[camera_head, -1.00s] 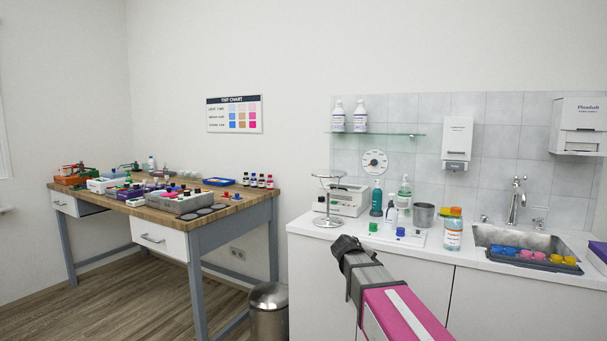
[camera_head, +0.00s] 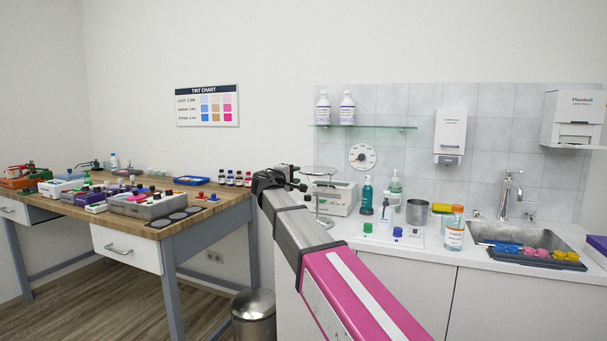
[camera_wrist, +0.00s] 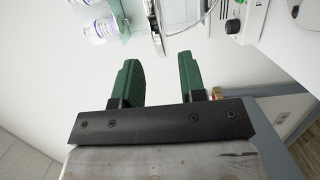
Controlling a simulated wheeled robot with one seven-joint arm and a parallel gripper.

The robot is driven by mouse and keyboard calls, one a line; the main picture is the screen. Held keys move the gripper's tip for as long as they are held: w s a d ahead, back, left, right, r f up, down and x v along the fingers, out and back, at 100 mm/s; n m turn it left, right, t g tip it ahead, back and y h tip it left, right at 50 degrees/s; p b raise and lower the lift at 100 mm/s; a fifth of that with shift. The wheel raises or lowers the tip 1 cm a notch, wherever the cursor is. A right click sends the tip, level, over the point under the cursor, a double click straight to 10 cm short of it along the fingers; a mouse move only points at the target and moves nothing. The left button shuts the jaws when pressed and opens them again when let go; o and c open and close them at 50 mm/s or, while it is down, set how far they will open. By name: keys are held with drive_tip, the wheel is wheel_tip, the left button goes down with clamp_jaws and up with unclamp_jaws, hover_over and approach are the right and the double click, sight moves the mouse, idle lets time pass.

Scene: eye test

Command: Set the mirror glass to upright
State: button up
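The mirror is a small round glass on a thin metal stand, on the white counter. In the head view its glass (camera_head: 321,170) shows as a thin flat ellipse, lying nearly level. In the wrist view, turned on its side, the mirror glass (camera_wrist: 156,24) shows nearly edge-on at the top, beyond the fingertips. My gripper (camera_head: 298,180) is just left of the mirror in the head view, overlapping the stand's left edge. In the wrist view its two green fingers (camera_wrist: 159,72) are apart with nothing between them. No contact with the mirror shows.
A white device (camera_head: 342,198) stands behind the mirror. Pump bottles (camera_head: 367,196) and a metal cup (camera_head: 417,212) stand to its right. A glass shelf (camera_head: 365,127) with two bottles hangs above. A wooden workbench (camera_head: 225,196) is at the left.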

sight(301, 173)
drive_tip(key=x, duration=0.6)
drive_tip(key=shift+w+d, duration=0.15)
drive_tip(key=shift+w, duration=0.1)
clamp_jaws()
